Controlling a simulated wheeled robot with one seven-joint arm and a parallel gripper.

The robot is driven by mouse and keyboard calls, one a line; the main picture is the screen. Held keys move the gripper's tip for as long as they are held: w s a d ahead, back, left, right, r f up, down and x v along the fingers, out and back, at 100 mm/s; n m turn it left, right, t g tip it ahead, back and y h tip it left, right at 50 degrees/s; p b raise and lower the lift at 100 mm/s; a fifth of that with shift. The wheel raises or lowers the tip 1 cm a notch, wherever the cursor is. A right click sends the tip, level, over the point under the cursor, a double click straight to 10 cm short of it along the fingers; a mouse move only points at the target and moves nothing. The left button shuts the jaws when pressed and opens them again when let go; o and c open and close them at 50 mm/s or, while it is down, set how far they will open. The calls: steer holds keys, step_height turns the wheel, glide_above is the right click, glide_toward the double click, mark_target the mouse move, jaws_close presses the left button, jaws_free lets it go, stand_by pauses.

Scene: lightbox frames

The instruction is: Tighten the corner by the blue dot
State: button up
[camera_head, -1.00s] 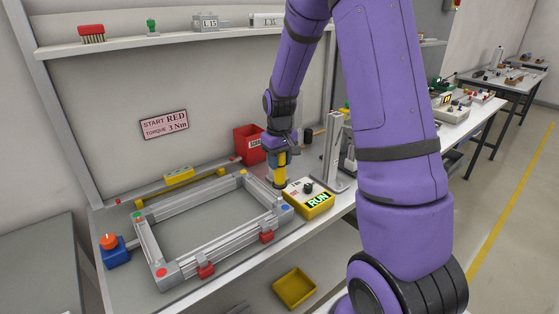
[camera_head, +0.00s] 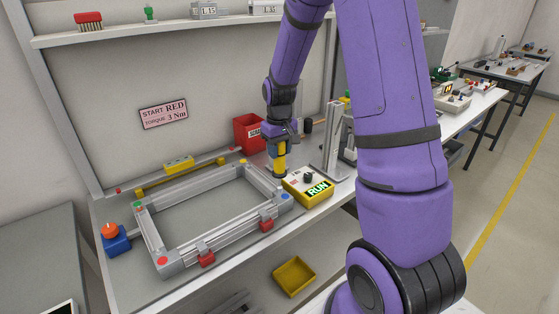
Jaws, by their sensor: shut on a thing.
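The grey aluminium frame (camera_head: 200,243) lies on the bench with a coloured dot at each corner. The blue dot (camera_head: 285,196) marks its right corner; red (camera_head: 165,261), green (camera_head: 138,207) and yellow (camera_head: 243,161) dots mark the others. My gripper (camera_head: 280,141) is shut on a yellow and dark power driver (camera_head: 279,159), held upright. The driver's lower end appears just behind the blue-dot corner in the picture. I cannot tell whether its tip touches anything. A yellow control box (camera_head: 307,192) with a dark knob reads RUN beside that corner.
A sign (camera_head: 163,113) reads START RED, TORQUE 3 Nm. Red clamps (camera_head: 207,259) hold the frame's front side. A blue box with an orange knob (camera_head: 112,238) stands left, a red bin (camera_head: 249,134) behind, and a grey upright stand (camera_head: 333,150) right. A yellow tray (camera_head: 294,276) sits below.

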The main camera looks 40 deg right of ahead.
stand_by(0.3)
steer(key=shift+r, duration=2.5)
